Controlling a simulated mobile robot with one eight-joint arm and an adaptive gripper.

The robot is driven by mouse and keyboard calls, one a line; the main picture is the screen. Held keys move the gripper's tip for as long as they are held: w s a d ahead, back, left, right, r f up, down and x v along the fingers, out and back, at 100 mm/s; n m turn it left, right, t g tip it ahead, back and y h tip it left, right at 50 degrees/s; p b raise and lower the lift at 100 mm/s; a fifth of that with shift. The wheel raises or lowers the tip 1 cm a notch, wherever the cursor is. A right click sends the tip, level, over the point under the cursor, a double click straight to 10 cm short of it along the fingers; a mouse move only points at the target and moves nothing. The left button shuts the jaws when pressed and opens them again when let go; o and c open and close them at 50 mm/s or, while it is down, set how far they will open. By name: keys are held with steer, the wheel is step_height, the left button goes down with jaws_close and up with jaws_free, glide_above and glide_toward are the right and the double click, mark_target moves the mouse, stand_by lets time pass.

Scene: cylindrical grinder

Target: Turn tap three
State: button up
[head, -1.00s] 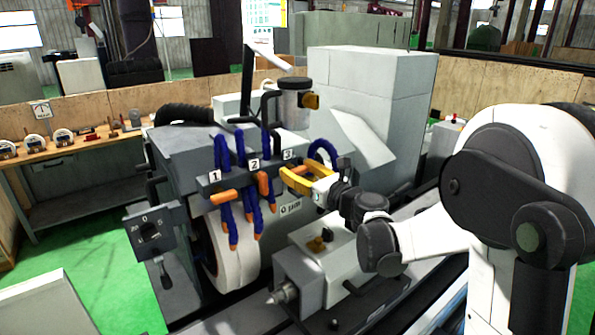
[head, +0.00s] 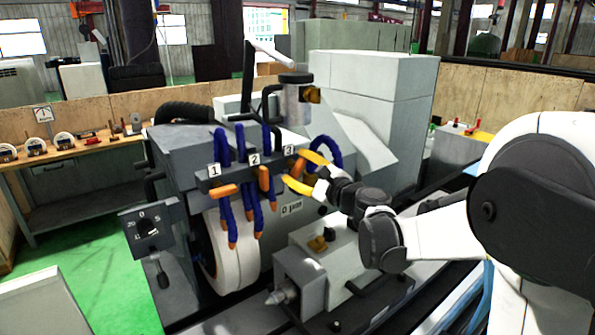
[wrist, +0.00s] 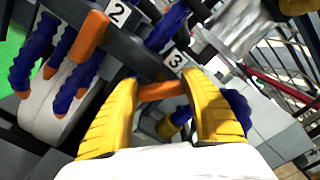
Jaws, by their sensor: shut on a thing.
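Tap three is marked by a white "3" tag (head: 289,150) on the dark manifold bar. Its orange handle (wrist: 162,90) lies crosswise between my two yellow fingers in the wrist view. My gripper (wrist: 165,100) is shut on this handle, with one finger at each end. In the head view my gripper (head: 303,171) is at the right end of the bar, one finger above the other, and the handle is partly hidden. Tap one's orange handle (head: 221,190) lies roughly level; tap two's orange handle (head: 263,180) stands upright.
Blue hoses (head: 228,215) with orange nozzles hang below taps one and two, left of my gripper. A blue hose loop (head: 326,150) is close behind it. A metal cup (head: 296,100) is above.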

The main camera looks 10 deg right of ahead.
steer(key=n+b, duration=0.1)
steer(key=n, duration=0.3)
steer(key=shift+f, duration=0.15)
steer(key=shift+a+n+b, duration=0.1)
steer(key=shift+n+b, duration=0.3)
steer(key=shift+n, duration=1.7)
steer(key=o, duration=1.2)
steer(key=shift+c, duration=0.2)
steer(key=v, duration=1.2)
